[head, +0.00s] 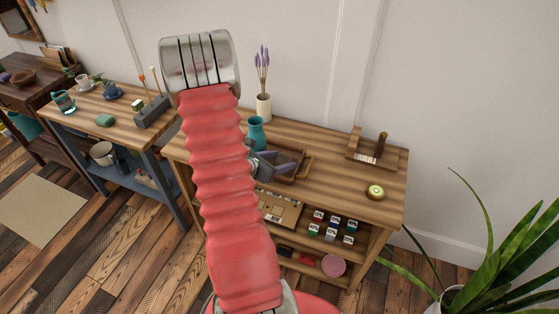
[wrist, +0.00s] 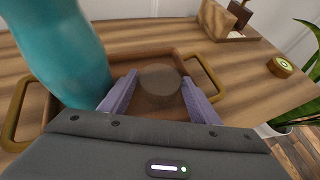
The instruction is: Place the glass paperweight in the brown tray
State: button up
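The brown tray (wrist: 118,62) with brass-coloured handles sits on the wooden table; it also shows in the head view (head: 290,155), partly behind my arm. A round, see-through brownish disc, seemingly the glass paperweight (wrist: 160,80), is over the tray floor in the wrist view. My gripper (wrist: 160,78) has its two purple fingers on either side of the disc, their tips at or very near its edges. I cannot tell whether they press on it or whether it rests on the tray floor. In the head view my gripper (head: 277,166) is over the tray.
A teal vase (wrist: 62,50) stands close at the left of my gripper; a white vase with lavender (head: 263,106) is behind it. A round green-topped item (head: 376,191) lies at the table's right. A wooden stand (head: 372,155) is at the back.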

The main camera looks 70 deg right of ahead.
jog(key=shift+r, duration=0.1)
jog(key=shift+w+a+r, duration=0.1)
jog(key=v, duration=1.1)
jog(key=shift+a+r, duration=0.15)
jog(key=shift+a, duration=0.2)
jog(key=shift+w, duration=0.1)
dwell(0.5)
jog(key=w+a+r+m+t+y, duration=0.2)
jog(key=w+a+r+m, duration=0.2)
jog(key=a+r, duration=0.3)
jog(key=w+a+r+m+t+y, duration=0.1)
jog(key=w+a+r+m, duration=0.3)
jog(key=a, duration=0.5)
jog(key=w+a+r+m+t+y, duration=0.1)
jog(key=a+r+t+y, duration=0.1)
jog(key=a, duration=0.7)
jog(key=w+a+r+m+t+y, duration=0.1)
jog(key=a+r, duration=0.4)
jog(key=a, duration=0.5)
jog(key=w+a+r+m+t+y, duration=0.1)
jog(key=a+r+t+y, duration=0.3)
jog(key=a, duration=0.5)
jog(key=shift+a+r+m+t+y, duration=0.3)
jog(key=shift+m+t+y, duration=0.1)
jog(key=shift+m+t, duration=0.3)
